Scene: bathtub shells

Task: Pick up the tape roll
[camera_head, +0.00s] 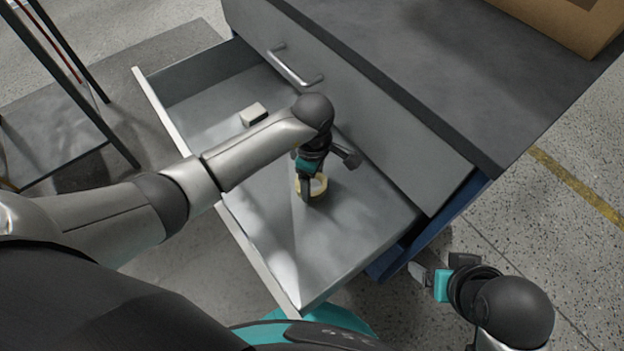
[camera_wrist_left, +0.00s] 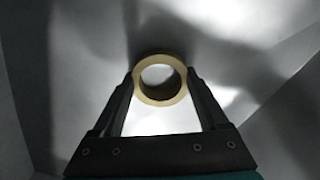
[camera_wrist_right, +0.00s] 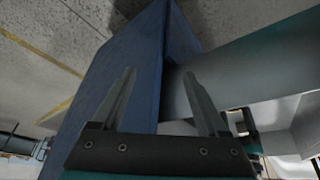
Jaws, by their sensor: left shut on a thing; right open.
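The tape roll (camera_head: 320,185) is a pale yellow ring inside the open grey drawer (camera_head: 340,235). In the left wrist view the tape roll (camera_wrist_left: 145,93) sits between the fingertips, with its hole facing the camera. My left gripper (camera_head: 309,190) reaches down into the drawer and is shut on the tape roll, one finger on each side of it; it also shows in the left wrist view (camera_wrist_left: 160,85). Whether the roll touches the drawer floor is hard to tell. My right gripper (camera_wrist_right: 160,85) is open and empty, outside the drawer beside the blue cabinet side (camera_wrist_right: 115,85).
A small pale box (camera_head: 254,114) lies in the drawer to the left of my left gripper. A cabinet with a dark top (camera_head: 430,60) stands behind the drawer, with a cardboard box (camera_head: 570,22) on it. A dark-framed rack (camera_head: 60,150) stands at the left.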

